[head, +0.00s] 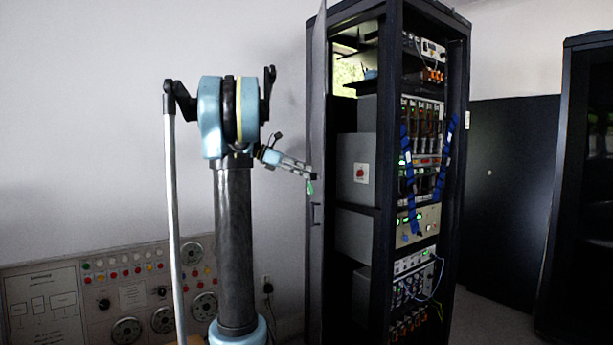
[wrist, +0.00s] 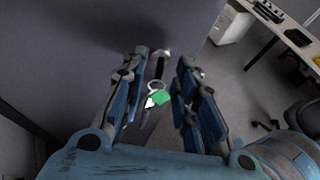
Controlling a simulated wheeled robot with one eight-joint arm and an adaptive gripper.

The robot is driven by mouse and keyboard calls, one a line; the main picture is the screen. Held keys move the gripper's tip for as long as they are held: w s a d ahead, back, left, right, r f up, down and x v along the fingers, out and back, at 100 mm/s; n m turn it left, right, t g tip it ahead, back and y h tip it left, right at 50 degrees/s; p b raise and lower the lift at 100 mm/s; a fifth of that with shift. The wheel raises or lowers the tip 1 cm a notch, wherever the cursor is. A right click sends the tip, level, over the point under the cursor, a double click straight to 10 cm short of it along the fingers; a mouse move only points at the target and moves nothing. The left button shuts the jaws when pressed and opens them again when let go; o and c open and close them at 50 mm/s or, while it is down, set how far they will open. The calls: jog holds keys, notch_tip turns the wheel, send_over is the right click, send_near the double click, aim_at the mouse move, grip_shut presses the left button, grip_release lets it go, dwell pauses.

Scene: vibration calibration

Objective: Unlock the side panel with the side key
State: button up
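The side key shows by its ring (wrist: 156,86) and green tag (wrist: 161,97) in the wrist view, between my fingers. The tag also shows in the head view (head: 310,188), just below my fingertips. My gripper (head: 314,176) is beside the side panel (head: 316,120) of the tall rack. In the wrist view my gripper (wrist: 163,62) has its fingers apart, with a gap around the key, and neither finger clearly touches it. A small metal piece lies between the fingertips. I cannot tell whether the key sits in a lock.
The black rack (head: 385,150) holds several instruments and blue cables. A control panel (head: 100,295) with knobs stands at the lower left. A dark cabinet (head: 583,200) stands at the right. In the wrist view, a desk (wrist: 285,35) is at the upper right, with open floor below it.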

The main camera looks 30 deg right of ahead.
aim_at(314, 176)
jog(key=shift+x, duration=1.4)
grip_shut()
